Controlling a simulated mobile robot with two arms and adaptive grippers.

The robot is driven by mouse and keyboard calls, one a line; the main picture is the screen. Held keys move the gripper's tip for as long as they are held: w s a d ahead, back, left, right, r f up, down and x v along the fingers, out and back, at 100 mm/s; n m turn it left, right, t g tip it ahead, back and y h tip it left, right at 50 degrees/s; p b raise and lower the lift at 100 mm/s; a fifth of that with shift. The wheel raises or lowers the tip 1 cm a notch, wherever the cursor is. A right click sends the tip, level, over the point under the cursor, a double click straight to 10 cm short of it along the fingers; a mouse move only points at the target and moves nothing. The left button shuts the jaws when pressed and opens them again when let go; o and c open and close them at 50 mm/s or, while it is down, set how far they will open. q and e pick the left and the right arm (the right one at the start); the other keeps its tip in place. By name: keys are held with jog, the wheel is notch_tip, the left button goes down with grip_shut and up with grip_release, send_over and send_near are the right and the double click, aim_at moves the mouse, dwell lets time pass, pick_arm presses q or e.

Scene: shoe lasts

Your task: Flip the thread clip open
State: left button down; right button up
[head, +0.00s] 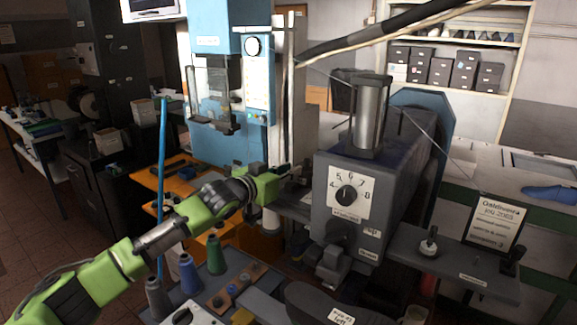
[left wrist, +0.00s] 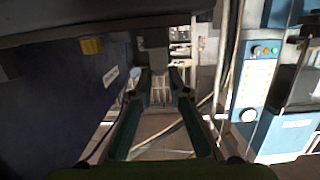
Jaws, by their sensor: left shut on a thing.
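The grey-blue machine (head: 340,215) with a numbered dial stands in the middle of the head view. My left gripper (head: 287,171) reaches in from the left, with its tips at the machine's left side. In the left wrist view, the two fingers of my left gripper (left wrist: 159,82) converge just below a small grey block (left wrist: 154,48) under the dark machine body. The gripper is shut on a small part there, apparently the thread clip; the fingers largely hide it, and I cannot tell its position. My right gripper is not in view.
Thread cones, including a green one (head: 215,255) and a blue one (head: 189,274), stand below my left arm. A light blue machine (head: 235,100) stands behind. A grey side shelf (head: 455,272) with a sign (head: 494,222) extends right. A thin thread crosses above the machine.

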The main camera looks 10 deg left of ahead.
pick_arm(q)
jog(key=c, duration=2.1)
grip_release()
jog(key=shift+c, duration=0.2)
jog(key=v, duration=1.2)
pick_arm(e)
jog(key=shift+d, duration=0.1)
pick_arm(q)
jog(key=shift+f, duration=0.1)
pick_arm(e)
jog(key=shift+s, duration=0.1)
